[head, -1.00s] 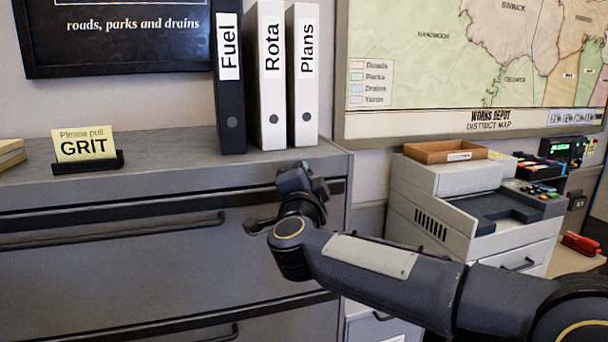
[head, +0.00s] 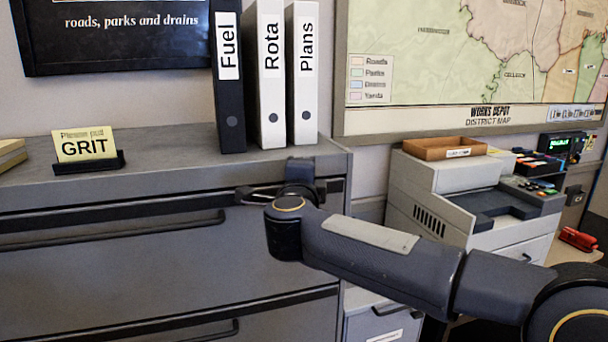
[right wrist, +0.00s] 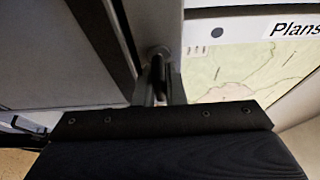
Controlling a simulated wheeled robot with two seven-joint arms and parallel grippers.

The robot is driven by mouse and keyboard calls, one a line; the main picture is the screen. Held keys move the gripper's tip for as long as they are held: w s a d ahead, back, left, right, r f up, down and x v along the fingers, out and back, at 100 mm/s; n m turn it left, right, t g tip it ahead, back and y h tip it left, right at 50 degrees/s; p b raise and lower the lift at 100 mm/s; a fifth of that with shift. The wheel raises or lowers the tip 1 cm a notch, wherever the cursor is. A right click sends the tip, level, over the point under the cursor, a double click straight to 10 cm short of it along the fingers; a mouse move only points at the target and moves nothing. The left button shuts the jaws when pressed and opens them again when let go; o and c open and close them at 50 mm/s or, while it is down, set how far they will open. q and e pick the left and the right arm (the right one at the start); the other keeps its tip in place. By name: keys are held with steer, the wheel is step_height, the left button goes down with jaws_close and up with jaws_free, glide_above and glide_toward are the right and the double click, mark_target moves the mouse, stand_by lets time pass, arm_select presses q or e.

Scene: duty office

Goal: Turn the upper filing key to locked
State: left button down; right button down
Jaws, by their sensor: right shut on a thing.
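The grey filing cabinet (head: 120,270) fills the left and middle of the head view, with its drawers shut. My right gripper (head: 250,194) is at the upper right of its front, just below the top edge. In the right wrist view, my right gripper (right wrist: 158,78) is shut on the small dark upper filing key (right wrist: 157,70) at a round lock in the cabinet's face. The fingers hide most of the key, and I cannot read which way it points. In the head view my wrist and gripper hide it. My left gripper is not in view.
Binders marked Fuel (head: 229,100), Rota (head: 270,100) and Plans (head: 304,100) stand on the cabinet top, above my right gripper. A GRIT sign (head: 86,148) is at the left. A printer (head: 440,205) with a wooden tray (head: 445,148) stands at the right.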

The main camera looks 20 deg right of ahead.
steer(key=c, duration=1.5)
jaws_free()
steer(key=b+v, duration=0.1)
steer(key=v, duration=0.6)
steer(key=shift+s, duration=0.4)
steer(key=shift+a, duration=0.1)
